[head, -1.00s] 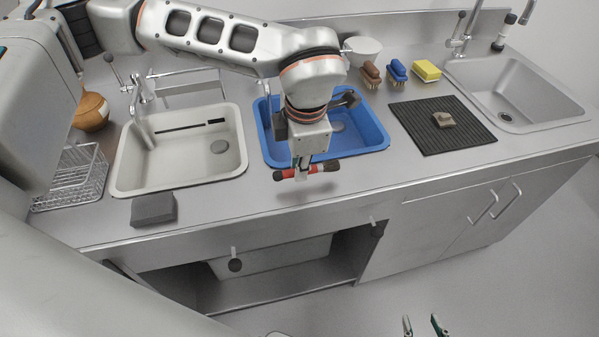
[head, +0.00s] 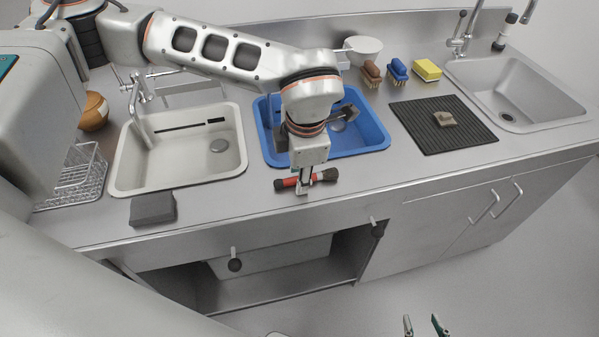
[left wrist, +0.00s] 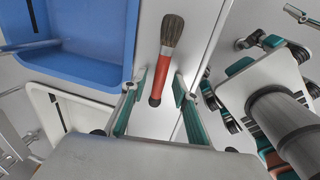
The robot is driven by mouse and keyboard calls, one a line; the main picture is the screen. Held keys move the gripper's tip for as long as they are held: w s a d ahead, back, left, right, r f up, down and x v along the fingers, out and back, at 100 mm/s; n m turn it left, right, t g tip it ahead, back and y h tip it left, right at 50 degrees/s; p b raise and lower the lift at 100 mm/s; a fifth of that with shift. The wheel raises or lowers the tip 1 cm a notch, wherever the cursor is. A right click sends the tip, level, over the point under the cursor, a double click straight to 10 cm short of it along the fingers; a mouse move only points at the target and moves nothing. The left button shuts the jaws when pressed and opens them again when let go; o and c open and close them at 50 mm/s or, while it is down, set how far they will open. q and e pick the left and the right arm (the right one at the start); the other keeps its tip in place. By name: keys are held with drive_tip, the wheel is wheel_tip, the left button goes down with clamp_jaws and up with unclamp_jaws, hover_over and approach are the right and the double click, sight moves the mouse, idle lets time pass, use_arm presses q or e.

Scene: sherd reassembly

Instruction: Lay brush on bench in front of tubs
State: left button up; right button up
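The brush (head: 290,183) has a red handle with a dark end and dark bristles. It lies on the bench (head: 235,205) in front of the blue tub (head: 378,138), bristles to the right; it also shows in the left wrist view (left wrist: 165,72). The white tub (head: 128,180) stands to its left. My left gripper (head: 303,190) is low over the brush. In the left wrist view its teal fingers (left wrist: 155,105) are apart, with gaps on both sides of the handle. My right gripper (head: 424,326) is open and empty at the bottom, away from the bench.
A dark grey block (head: 153,208) lies in front of the white tub. A wire rack (head: 75,178) and a brown pot (head: 93,112) are at the left. A black mat (head: 475,135) with a sherd (head: 445,119), two scrubbing brushes and a yellow sponge (head: 428,70) are at the right.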

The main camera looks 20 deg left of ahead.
use_arm(q)
wheel_tip(320, 180, up, 12)
drive_tip(key=s+d, duration=0.1)
drive_tip(key=shift+s+d+p, duration=0.15)
drive_tip(key=shift+s+p, duration=0.2)
drive_tip(key=shift+s, duration=0.05)
idle(0.4)
